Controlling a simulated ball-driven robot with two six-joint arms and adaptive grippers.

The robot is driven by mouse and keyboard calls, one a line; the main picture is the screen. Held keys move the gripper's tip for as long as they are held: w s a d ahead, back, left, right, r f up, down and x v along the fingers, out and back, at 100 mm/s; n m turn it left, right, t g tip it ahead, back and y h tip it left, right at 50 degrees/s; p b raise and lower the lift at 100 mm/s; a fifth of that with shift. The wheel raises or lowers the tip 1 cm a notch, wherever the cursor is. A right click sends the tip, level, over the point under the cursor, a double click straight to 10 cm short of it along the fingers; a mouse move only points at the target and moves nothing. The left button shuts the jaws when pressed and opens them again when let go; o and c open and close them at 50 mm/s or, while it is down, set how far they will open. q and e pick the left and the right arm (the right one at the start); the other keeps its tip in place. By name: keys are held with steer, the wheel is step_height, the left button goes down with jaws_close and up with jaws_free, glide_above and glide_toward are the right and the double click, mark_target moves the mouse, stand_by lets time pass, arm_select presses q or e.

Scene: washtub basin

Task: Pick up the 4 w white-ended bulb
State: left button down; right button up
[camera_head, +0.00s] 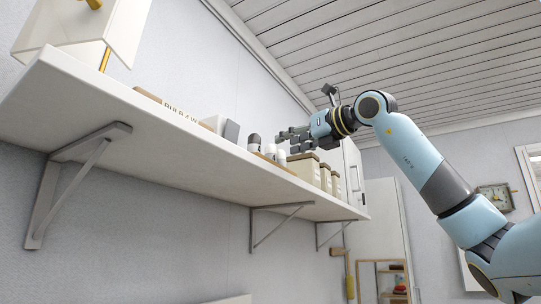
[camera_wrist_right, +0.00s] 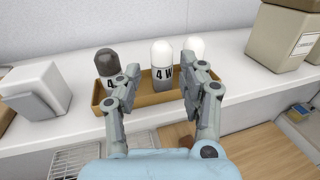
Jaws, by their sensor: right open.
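Several bulbs stand upright in a shallow tan tray (camera_wrist_right: 147,99) on a white shelf. In the head view my right gripper (camera_head: 287,141) is just above the bulbs. My left gripper is not in view.
The white shelf (camera_head: 150,125) runs along the wall on brackets. Beige lidded boxes (camera_head: 305,169) stand to the right of the bulbs. A grey-white block (camera_wrist_right: 39,88) stands left of the tray. A lamp (camera_head: 75,30) stands at the shelf's near end.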

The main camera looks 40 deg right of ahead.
mark_target(275, 146)
steer(key=shift+w+a+r, duration=0.15)
steer(key=shift+w, duration=0.15)
steer(key=w+p, duration=0.2)
steer(key=w, duration=0.1)
steer(key=w+p, duration=0.1)
steer(key=p, duration=0.1)
steer(key=shift+w+d+r, duration=0.15)
steer(key=shift+w+d, duration=0.05)
steer(key=shift+d, duration=0.05)
steer(key=shift+w, duration=0.25)
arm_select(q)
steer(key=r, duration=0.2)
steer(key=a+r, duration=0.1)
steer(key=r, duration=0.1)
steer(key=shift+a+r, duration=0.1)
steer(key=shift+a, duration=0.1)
arm_select(e)
steer(key=shift+s+a, duration=0.1)
steer(key=shift+s, duration=0.05)
steer(key=shift+s, duration=0.1)
steer(key=shift+c, duration=0.8)
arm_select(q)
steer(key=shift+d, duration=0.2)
arm_select(e)
jaws_close()
